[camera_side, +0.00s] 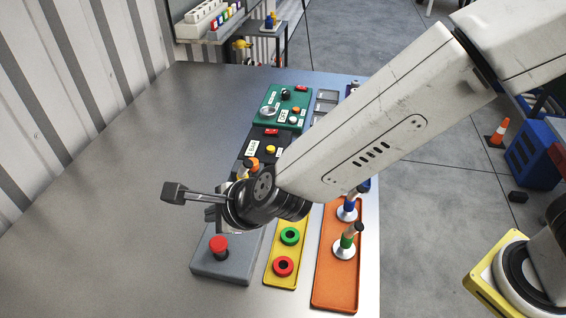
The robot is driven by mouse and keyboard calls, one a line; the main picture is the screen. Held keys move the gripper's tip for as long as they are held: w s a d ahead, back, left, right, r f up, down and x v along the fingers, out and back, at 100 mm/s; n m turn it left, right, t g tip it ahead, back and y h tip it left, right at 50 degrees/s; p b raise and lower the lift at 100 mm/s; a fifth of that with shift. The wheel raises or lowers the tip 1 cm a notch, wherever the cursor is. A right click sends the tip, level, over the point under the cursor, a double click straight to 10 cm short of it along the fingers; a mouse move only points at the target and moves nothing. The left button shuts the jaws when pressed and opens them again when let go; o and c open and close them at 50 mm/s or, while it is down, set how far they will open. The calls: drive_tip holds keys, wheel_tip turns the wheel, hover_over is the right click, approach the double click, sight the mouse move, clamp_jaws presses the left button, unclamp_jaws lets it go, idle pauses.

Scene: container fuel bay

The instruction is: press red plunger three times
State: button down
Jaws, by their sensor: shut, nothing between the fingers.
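The red plunger (219,243) has a round red cap and stands upright on a grey box (240,264) near the front of the table. My gripper (211,215) is shut and empty. In this view it shows just above and behind the plunger's cap, with a visible gap between them. My dark wrist hides part of the gripper and the back of the grey box. The plunger's cap is in clear sight and stands proud of the box.
A yellow tray (273,252) with a green and a red ring lies right of the box. An orange tray (325,273) with upright handled pieces lies further right. A green panel (268,95) and a black panel lie behind. The table's left side is bare.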

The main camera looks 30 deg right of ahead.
sight(222, 244)
drive_tip(key=shift+r, duration=1.85)
drive_tip(key=shift+f, duration=0.3)
drive_tip(key=shift+f, duration=4.1)
